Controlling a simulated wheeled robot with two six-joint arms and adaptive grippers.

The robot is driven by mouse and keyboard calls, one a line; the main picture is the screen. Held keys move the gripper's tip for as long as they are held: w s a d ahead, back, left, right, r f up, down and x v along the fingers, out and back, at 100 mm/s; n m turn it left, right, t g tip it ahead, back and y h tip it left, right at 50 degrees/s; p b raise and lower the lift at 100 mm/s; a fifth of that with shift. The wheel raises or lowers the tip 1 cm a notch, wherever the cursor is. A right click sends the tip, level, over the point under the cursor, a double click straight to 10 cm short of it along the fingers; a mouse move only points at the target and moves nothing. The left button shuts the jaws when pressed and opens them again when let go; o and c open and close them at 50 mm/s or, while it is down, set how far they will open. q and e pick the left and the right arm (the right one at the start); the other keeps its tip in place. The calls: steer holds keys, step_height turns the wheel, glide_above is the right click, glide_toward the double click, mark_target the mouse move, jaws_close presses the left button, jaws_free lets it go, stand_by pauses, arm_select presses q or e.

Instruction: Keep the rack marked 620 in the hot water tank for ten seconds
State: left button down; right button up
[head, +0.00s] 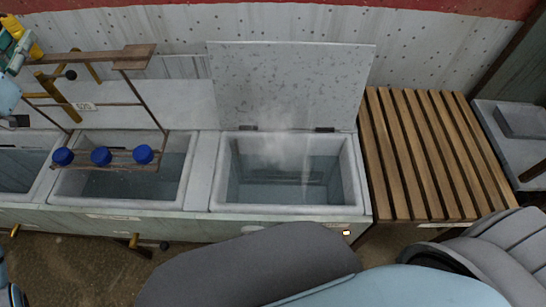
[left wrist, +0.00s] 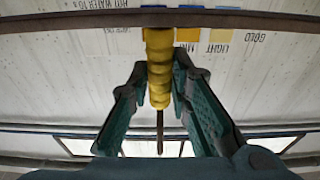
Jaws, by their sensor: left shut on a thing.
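The rack (head: 128,58) hangs from my left gripper (head: 22,50), at the upper left of the head view. It has a wooden top bar, thin rods and a lower bar holding three blue-capped pieces (head: 101,156). Its small white tag (head: 84,106) is too small to read surely. The lower bar is over the middle tank (head: 128,205); I cannot tell if it is below the rim. In the left wrist view, my left gripper (left wrist: 160,100) is shut on the yellow handle (left wrist: 159,65). The steaming tank (head: 290,208), with raised lid, is to the right. My right gripper is out of view.
The raised lid (head: 290,85) stands behind the steaming tank. A slatted wooden bench (head: 425,150) is to its right, with a grey basin (head: 515,140) beyond. Another tank (head: 20,165) is cut off at the left. The wrist view shows upside-down wall lettering and colour patches (left wrist: 220,36).

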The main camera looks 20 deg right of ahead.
arm_select(q)
steer(key=s+d+p, duration=0.5)
steer(key=s+p, duration=0.1)
steer(key=s, duration=0.5)
steer(key=s+d+p, duration=0.5)
steer(key=s+p, duration=0.1)
steer(key=s, duration=0.4)
steer(key=shift+s+d, duration=0.3)
steer(key=shift+s, duration=0.1)
